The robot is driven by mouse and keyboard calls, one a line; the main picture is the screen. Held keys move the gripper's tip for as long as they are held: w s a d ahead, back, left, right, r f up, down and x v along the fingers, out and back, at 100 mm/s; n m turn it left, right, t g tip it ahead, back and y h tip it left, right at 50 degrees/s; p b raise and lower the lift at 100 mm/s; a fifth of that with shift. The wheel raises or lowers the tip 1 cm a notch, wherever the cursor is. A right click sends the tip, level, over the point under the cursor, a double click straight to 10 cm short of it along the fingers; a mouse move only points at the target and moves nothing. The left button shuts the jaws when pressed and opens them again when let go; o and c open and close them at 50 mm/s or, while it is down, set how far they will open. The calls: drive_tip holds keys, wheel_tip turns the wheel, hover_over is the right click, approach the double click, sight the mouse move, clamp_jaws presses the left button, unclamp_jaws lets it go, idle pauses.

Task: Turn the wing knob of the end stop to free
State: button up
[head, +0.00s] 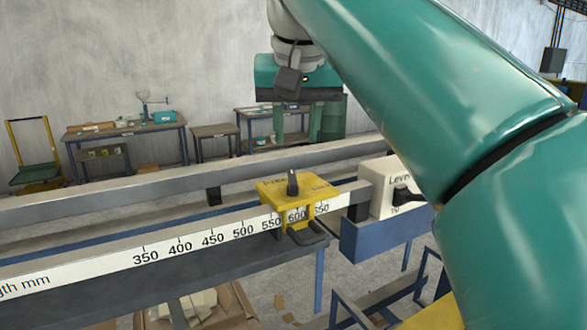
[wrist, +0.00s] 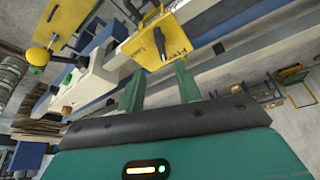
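The end stop is a yellow block (head: 268,192) on the scale rail near the 600 mark. Its black wing knob (head: 292,183) stands up from the top, between two small labels too blurred to read surely. In the wrist view the yellow block (wrist: 143,46) is above my fingers, with its dark wing knob (wrist: 160,42) in plain sight. My gripper (wrist: 159,88) has its two green fingers wide apart with nothing between them. In the head view my gripper (head: 324,120) hangs behind and above the end stop, clear of the knob.
A white box marked "Leve..." (head: 378,185) with a black handle sits right of the end stop. The scale rail (head: 180,243) runs left. A second grey rail (head: 120,207) lies behind it. Work tables (head: 125,130) and a green cart (head: 38,172) stand by the far wall.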

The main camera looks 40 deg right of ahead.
sight(293, 177)
drive_tip(key=x, duration=0.9)
drive_tip(key=shift+w+a+f, duration=0.1)
clamp_jaws()
